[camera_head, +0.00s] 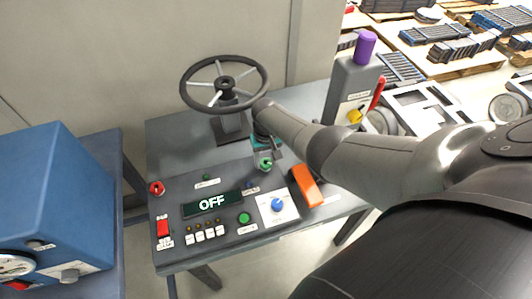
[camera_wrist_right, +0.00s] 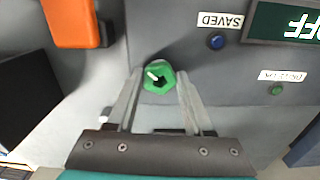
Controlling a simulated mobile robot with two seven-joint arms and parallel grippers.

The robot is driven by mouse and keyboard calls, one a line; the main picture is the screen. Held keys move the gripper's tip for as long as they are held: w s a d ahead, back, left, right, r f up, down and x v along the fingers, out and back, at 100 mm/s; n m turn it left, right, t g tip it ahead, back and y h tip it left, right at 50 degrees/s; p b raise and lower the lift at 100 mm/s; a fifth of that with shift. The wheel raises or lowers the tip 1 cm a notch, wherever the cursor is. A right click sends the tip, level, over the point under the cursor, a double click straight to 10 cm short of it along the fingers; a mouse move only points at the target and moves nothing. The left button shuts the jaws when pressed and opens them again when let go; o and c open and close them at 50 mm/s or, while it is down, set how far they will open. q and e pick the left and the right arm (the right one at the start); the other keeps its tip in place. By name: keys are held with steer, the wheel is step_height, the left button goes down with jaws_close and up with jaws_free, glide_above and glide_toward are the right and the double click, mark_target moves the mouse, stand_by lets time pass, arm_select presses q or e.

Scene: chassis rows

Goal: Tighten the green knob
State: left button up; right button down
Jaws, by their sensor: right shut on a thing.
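The green knob (camera_wrist_right: 159,79) sits on the grey console panel, between the two fingers of my right gripper (camera_wrist_right: 158,88) in the right wrist view. It has a several-sided rim and a pale pointer mark on its face. In the head view the green knob (camera_head: 265,163) shows at the end of my right gripper (camera_head: 266,158), which reaches down from above. The right gripper is shut on the knob, one finger on each side. My left gripper is not in view.
A steering wheel (camera_head: 224,84) stands behind. A blue box (camera_head: 60,190) is at left.

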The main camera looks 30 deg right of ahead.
steer(key=m, duration=0.5)
steer(key=shift+w+r+m+p, duration=0.2)
steer(key=shift+m+p, duration=0.1)
steer(key=shift+p, duration=0.1)
steer(key=shift+w+m, duration=0.1)
steer(key=shift+m, duration=1.8)
steer(key=shift+d, duration=0.1)
steer(key=c, duration=0.6)
jaws_free()
steer(key=o, duration=0.3)
steer(key=shift+f, duration=0.1)
steer(key=shift+s, duration=0.2)
